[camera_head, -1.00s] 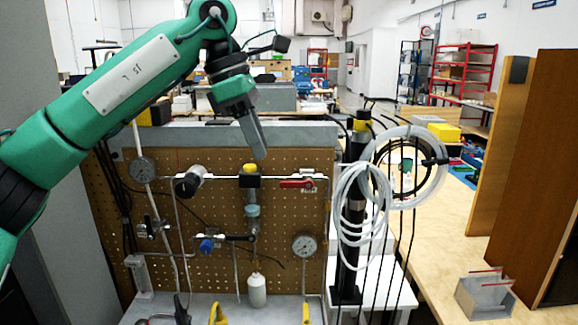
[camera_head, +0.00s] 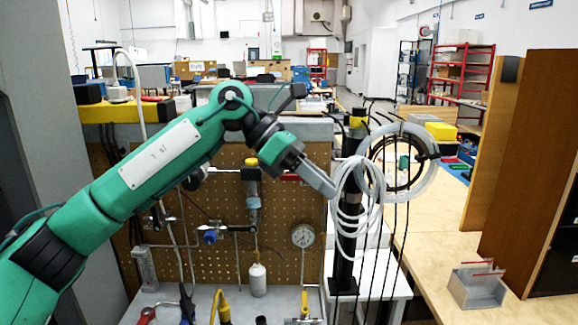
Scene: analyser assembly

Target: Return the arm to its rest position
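My green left arm reaches in from the left, across the front of the pegboard panel (camera_head: 275,222). Its grey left gripper (camera_head: 322,183) points down and to the right, in front of the panel's right side. Its tip appears close to the coiled white tubing (camera_head: 343,215) in the picture; I cannot tell whether they touch. The gripper is seen side-on, so the gap between its fingers is hidden, and no held object shows. My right gripper is not in view.
A black post (camera_head: 345,240) carries the tubing and hanging cables. A pressure gauge (camera_head: 302,236) and a white bottle (camera_head: 258,280) are on the panel. A grey box (camera_head: 478,288) stands on the wooden table (camera_head: 435,245) at right, which has clear room.

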